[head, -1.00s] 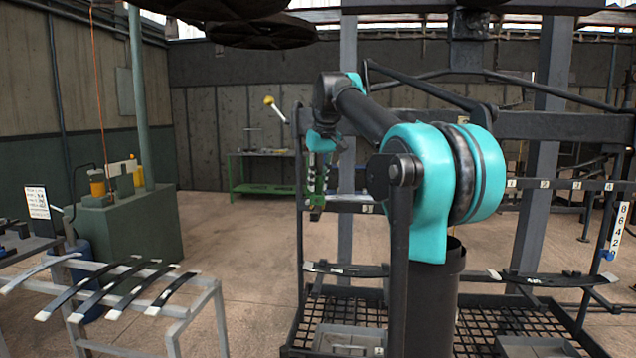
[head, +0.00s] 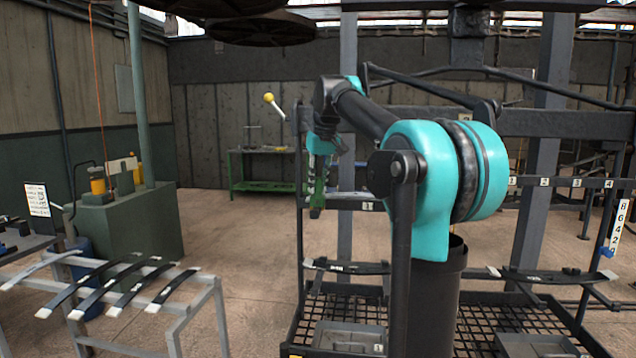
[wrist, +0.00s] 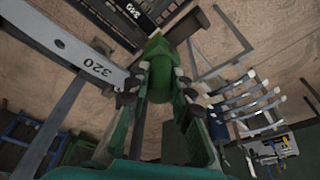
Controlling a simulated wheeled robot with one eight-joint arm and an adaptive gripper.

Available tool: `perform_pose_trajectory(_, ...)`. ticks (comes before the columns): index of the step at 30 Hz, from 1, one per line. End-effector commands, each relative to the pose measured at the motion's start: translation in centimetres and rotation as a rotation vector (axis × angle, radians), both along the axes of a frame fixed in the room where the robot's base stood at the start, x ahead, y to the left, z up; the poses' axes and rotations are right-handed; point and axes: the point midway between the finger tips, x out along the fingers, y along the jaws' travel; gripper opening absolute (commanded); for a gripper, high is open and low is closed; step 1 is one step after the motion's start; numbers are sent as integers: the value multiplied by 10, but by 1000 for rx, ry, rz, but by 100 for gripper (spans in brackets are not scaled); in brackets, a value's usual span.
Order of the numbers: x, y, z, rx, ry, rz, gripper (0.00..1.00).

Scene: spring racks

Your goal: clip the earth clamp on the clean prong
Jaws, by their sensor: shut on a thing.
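My gripper (head: 317,192) hangs at the end of my arm, left of centre in the head view, pointing down. In the wrist view my gripper (wrist: 160,92) is shut on a green clamp (wrist: 158,65), which sticks out past the fingertips. The clamp (head: 316,208) is small in the head view, beside the left end of a numbered rail (head: 345,204). In the wrist view a pale grey bar (wrist: 55,45), marked 320 and with a hole, passes just left of the clamp; I cannot tell whether they touch. I cannot make out which prong is clean.
Dark leaf springs (head: 345,267) lie low on the rack over a mesh floor (head: 490,320). More springs (head: 130,287) lie on a grey stand (head: 205,300) at left. A green cabinet (head: 135,230) and a green bench (head: 262,170) stand behind. Open floor lies between the stand and the rack.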

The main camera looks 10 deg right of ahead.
Motion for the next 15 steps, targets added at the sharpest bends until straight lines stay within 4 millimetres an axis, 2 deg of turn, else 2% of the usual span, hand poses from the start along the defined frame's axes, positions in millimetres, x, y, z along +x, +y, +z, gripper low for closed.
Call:
perform_pose_trajectory(11, 0, 0, -2, 0, 0, 0, 0)
perform_pose_trajectory(12, 0, 0, -2, 0, 0, 0, 27)
perform_pose_trajectory(15, 0, 0, -2, 0, 0, 0, 39)
